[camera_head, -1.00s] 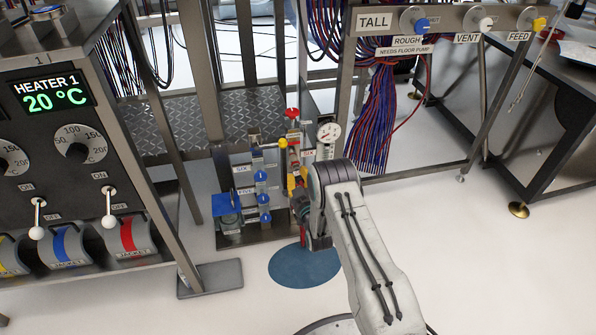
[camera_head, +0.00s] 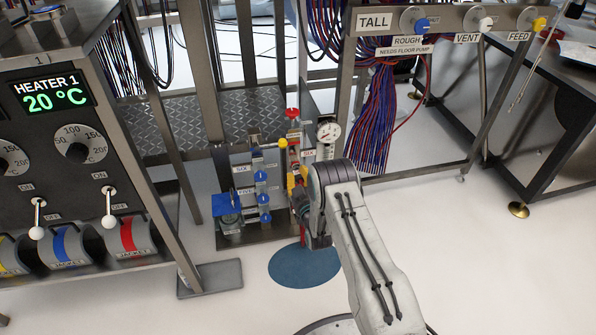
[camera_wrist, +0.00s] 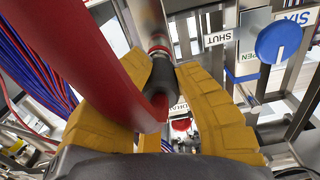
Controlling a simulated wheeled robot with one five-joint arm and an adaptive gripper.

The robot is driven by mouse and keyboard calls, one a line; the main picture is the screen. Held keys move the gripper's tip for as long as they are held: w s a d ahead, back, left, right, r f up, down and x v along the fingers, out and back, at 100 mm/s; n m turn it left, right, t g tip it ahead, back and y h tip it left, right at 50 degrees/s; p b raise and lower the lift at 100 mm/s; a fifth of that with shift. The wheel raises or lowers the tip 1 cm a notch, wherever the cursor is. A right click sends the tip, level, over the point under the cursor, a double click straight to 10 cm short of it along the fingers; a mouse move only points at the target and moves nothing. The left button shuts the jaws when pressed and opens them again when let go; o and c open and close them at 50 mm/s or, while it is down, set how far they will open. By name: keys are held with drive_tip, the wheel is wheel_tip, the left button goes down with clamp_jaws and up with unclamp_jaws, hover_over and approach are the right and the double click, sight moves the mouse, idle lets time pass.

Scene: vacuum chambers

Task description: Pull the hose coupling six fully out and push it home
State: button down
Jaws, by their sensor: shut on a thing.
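The hose coupling (camera_wrist: 160,76) is a dark sleeve with a thick red hose (camera_wrist: 92,50) on its near end, seen in the wrist view. My gripper (camera_wrist: 172,72) has its yellow fingers closed around both sides of the sleeve. Beyond the sleeve is a steel fitting (camera_wrist: 157,38) with a red ring, in line with it. I cannot tell how deep the coupling sits on the fitting. In the head view my gripper (camera_head: 303,200) is low at the valve stand, and my wrist hides much of the coupling.
A blue knob (camera_wrist: 278,42) by the label SIX (camera_wrist: 298,17) is close on the right in the wrist view. The stand holds several blue knobs (camera_head: 262,176) and a gauge (camera_head: 327,132). Wire bundles (camera_head: 375,115) hang behind. Floor to the right is clear.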

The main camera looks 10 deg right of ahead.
sight(300, 181)
drive_tip(key=shift+w, duration=1)
idle(1.2)
drive_tip(key=c, duration=0.9)
unclamp_jaws()
drive_tip(key=shift+c, duration=0.2)
drive_tip(key=shift+s, duration=0.15)
drive_tip(key=shift+s+p, duration=1.65)
drive_tip(key=shift+s, duration=1.7)
